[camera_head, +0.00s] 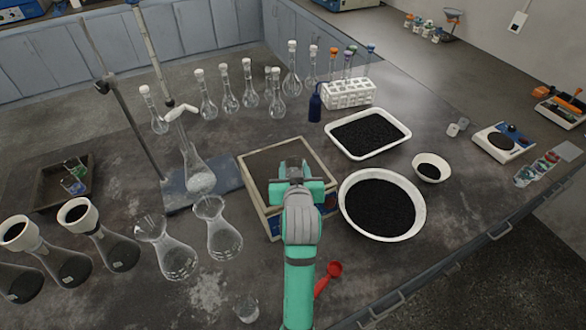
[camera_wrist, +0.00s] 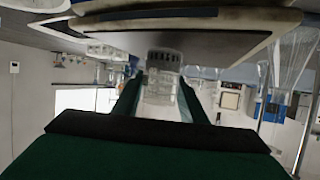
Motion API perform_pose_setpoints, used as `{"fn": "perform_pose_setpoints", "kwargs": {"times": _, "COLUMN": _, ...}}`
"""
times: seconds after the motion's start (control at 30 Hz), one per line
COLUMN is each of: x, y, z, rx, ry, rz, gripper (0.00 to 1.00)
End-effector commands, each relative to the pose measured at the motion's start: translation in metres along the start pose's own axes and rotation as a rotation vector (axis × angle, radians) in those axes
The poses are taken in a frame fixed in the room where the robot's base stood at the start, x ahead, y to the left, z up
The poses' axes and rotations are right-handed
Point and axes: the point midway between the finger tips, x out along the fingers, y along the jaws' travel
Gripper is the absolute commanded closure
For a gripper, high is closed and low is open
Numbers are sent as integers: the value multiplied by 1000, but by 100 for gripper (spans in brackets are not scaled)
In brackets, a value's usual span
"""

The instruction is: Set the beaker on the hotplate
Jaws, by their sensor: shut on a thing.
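The hotplate (camera_head: 258,172) is a square box with a pale rim, a dark flat top and a blue front, in the middle of the bench. My gripper (camera_head: 292,174) is over its right part in the head view. In the wrist view, which is upside down, the jaws (camera_wrist: 162,92) are shut on a small clear glass vessel, the beaker (camera_wrist: 160,88). The hotplate's dark top (camera_wrist: 185,42) spans the upper part of that view, close to the beaker. My gripper hides the beaker in the head view. I cannot tell whether it touches the plate.
A flask on a stand (camera_head: 198,180) is left of the hotplate, with two empty flasks (camera_head: 222,238) in front. A white bowl (camera_head: 347,205) and a white tray (camera_head: 333,142) of black grains are close on the right. A red scoop (camera_head: 334,269) lies beside my arm.

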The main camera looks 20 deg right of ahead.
Motion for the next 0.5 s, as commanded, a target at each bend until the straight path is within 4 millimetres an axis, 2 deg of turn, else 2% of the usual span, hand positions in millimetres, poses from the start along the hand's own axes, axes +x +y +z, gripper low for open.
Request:
{"fn": "perform_pose_setpoints", "kwargs": {"times": 0.47, "x": 3, "y": 0, "z": 8, "rx": 0, "ry": 0, "rz": 0, "gripper": 86}}
{"fn": "perform_pose_setpoints", "kwargs": {"times": 0.5, "x": 4, "y": 0, "z": 8, "rx": 0, "ry": 0, "rz": 0, "gripper": 59}}
